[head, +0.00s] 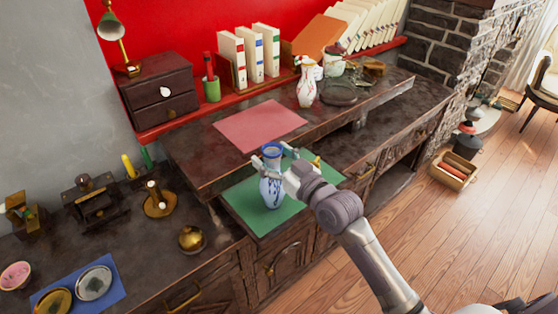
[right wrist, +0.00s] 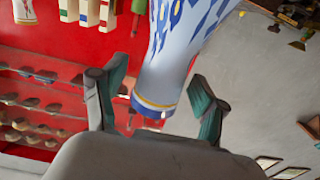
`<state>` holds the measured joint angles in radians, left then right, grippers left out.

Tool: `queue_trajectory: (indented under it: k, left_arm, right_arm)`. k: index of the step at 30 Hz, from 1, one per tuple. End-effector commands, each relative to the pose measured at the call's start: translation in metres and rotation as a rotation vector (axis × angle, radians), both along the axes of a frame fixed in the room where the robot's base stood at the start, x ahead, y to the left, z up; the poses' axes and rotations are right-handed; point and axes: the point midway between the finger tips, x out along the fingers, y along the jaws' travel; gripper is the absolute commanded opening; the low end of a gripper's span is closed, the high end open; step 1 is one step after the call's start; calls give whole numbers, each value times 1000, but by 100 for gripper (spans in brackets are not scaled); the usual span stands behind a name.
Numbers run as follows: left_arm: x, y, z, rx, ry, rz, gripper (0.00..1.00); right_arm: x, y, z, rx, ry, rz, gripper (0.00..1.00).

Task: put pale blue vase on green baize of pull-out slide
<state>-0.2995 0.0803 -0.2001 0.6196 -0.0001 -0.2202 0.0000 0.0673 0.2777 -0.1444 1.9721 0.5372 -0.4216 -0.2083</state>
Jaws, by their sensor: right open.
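The pale blue vase (head: 272,180), with dark blue marks and a blue rim, stands upright on the green baize (head: 240,195) of the pull-out slide. My right gripper (head: 276,157) is at the vase's upper part, its open fingers on either side of the neck. In the right wrist view the vase's neck and blue-and-gold rim (right wrist: 155,95) show between the two spread fingers (right wrist: 158,104), with a gap seen at the right finger. Whether the left finger touches the vase I cannot tell. My left gripper is not in view.
A pink mat (head: 260,125) lies on the raised shelf behind the slide. A white figured vase (head: 306,88) stands farther back. A brass round pot (head: 191,239) and a candlestick (head: 159,200) stand on the left counter. Bare baize shows around the vase.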

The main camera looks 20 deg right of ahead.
Motion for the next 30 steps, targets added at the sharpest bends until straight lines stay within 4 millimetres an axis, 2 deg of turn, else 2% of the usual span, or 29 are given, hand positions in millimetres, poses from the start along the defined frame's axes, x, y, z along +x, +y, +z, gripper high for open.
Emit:
queue_trajectory:
  k: [5, 12, 18, 23, 30]
  left_arm:
    - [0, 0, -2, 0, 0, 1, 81]
    - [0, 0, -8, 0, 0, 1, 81]
    - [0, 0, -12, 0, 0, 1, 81]
    - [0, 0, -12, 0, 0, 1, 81]
    - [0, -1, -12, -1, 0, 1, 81]
  right_arm:
    - [-20, -8, -1, -1, 1, -1, 72]
    - [-70, -26, -2, -3, 3, 0, 72]
    - [-100, -37, -1, -1, 2, 0, 72]
    - [-111, -41, 1, -1, -1, 0, 72]
    - [-113, -41, 2, 1, -2, 0, 72]
